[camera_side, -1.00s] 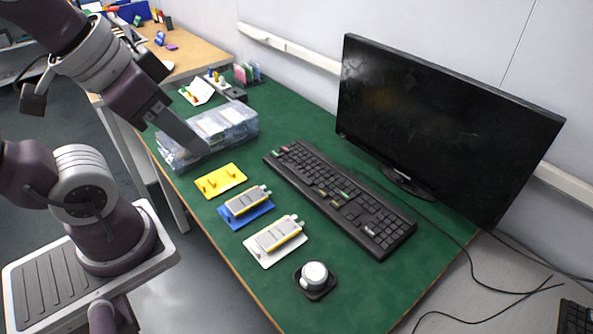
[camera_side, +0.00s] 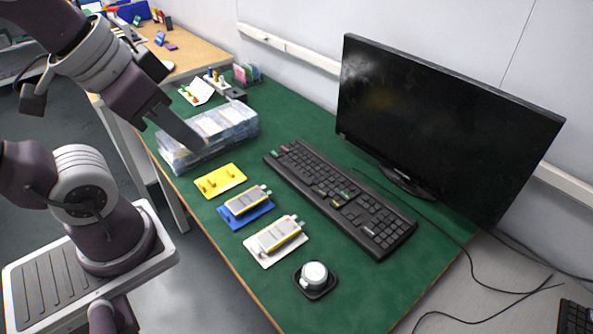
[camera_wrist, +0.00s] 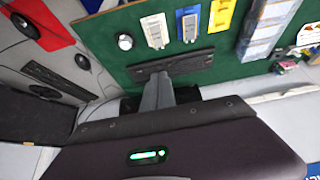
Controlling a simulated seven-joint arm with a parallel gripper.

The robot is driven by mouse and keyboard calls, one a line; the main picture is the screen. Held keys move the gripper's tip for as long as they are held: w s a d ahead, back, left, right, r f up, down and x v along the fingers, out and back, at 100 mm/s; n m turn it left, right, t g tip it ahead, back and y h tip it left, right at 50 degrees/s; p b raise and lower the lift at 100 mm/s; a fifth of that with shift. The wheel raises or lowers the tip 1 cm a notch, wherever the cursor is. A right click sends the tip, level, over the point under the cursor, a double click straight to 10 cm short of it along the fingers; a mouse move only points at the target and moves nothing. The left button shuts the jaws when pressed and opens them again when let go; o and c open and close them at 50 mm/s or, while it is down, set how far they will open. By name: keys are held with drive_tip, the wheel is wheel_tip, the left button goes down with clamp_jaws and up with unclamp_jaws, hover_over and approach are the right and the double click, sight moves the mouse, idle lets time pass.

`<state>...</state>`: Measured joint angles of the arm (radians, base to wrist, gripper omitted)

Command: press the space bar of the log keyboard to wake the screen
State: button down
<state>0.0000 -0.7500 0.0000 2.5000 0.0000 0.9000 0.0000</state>
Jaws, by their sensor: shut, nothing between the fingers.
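The black log keyboard (camera_side: 340,197) lies on the green bench mat in front of the monitor (camera_side: 440,130), whose screen is dark. Its space bar is too small to pick out. In the wrist view the keyboard (camera_wrist: 190,62) lies beyond my fingertips, partly covered by them. My gripper (camera_side: 201,147) is shut and empty. In the side view its tip overlaps the clear plastic boxes, well to the left of the keyboard. In the wrist view my gripper (camera_wrist: 158,78) points toward the keyboard; I cannot tell the height between them.
Clear boxes (camera_side: 215,128) stand at the mat's far left. A yellow plate (camera_side: 220,181), a blue tray (camera_side: 238,218) and a white tray (camera_side: 262,262), the last two holding pouch cells, lie before the keyboard. A round white-topped item (camera_side: 314,272) sits at the near end. Cables (camera_side: 470,300) trail right.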

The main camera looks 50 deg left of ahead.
idle(0.8)
drive_tip(key=m+t+y, duration=0.1)
drive_tip(key=m+t, duration=0.3)
drive_tip(key=m, duration=0.4)
hover_over(299, 174)
wheel_tip(299, 174, down, 20)
drive_tip(key=shift+s+a, duration=0.15)
drive_tip(key=shift+s, duration=0.25)
drive_tip(key=shift+f, duration=0.2)
drive_tip(key=shift+f, duration=4.3)
drive_tip(key=shift+f, duration=0.1)
